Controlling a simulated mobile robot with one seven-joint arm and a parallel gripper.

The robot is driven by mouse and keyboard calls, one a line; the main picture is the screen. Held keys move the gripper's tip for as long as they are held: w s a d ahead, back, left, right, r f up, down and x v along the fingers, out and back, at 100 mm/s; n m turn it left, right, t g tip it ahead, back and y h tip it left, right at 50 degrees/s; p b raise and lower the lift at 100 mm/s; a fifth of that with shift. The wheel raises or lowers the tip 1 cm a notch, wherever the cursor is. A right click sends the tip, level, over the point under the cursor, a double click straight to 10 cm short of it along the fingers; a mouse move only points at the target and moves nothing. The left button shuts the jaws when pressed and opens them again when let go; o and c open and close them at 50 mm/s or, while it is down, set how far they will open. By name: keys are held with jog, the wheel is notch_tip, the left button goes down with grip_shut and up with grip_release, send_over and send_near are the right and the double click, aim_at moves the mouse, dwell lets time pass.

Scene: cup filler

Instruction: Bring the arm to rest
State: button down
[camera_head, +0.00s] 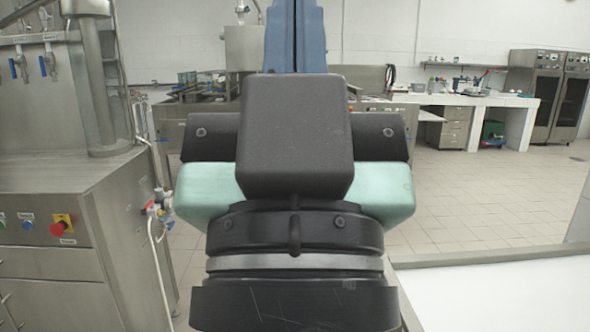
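My gripper (296,35) fills the middle of the head view, pointing up. Its dark body, with pale green sides, stands on a dark wrist with a grey ring.
A steel machine (60,190) with a red button and taps stands close on the left. A white-topped surface (500,295) lies at the lower right. A workbench (465,98) and steel cabinets (555,95) stand at the back right. Tiled floor (470,190) is free between.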

notch_tip(320, 180, up, 21)
jog(key=p, duration=1.9)
jog(key=shift+r, duration=0.1)
